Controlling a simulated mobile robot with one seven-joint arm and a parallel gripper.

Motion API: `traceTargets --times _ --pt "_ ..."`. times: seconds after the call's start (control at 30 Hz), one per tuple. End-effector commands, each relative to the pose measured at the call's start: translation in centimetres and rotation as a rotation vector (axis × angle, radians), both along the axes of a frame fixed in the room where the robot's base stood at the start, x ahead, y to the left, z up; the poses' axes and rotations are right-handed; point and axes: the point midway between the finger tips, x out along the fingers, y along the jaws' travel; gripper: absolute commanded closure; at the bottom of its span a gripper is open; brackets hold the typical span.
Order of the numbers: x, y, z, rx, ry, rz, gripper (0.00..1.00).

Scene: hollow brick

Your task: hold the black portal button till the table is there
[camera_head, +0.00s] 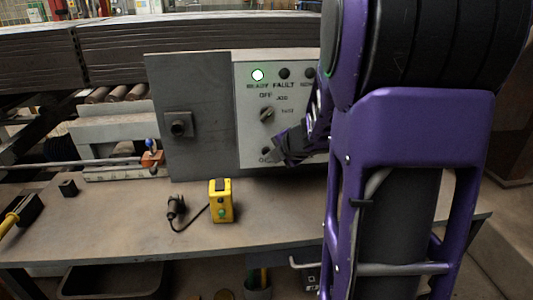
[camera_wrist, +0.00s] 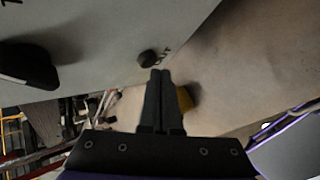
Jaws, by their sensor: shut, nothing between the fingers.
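A white control panel (camera_head: 250,105) carries a small round black button (camera_head: 265,151) low on its face. Its label is partly covered, so I cannot tell if it is the portal button. The wrist view shows a black button (camera_wrist: 147,58) beside lettering, just beyond the fingertips. My gripper (camera_head: 279,152) is at the panel's lower part, right beside this button. In the wrist view my gripper (camera_wrist: 160,71) has its fingers together and empty. I cannot tell whether they touch the panel. My arm hides the panel's right side.
A selector knob (camera_head: 267,114) sits above the button. A yellow box (camera_head: 221,201) with a green button and a black plug (camera_head: 176,208) lie on the workbench (camera_head: 120,225). Rollers (camera_head: 115,95) are behind, left.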

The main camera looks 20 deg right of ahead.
Motion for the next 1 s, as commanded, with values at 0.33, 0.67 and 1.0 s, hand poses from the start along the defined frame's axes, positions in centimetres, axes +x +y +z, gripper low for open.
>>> traceTargets --times 0.33,0.67,1.0 --pt "-0.5 0.1 0.0 0.000 0.000 0.000 1.00" --pt "-2.7 0.8 0.0 0.000 0.001 0.000 1.00" --pt "-5.2 1.5 0.0 0.001 0.000 -0.001 1.00"
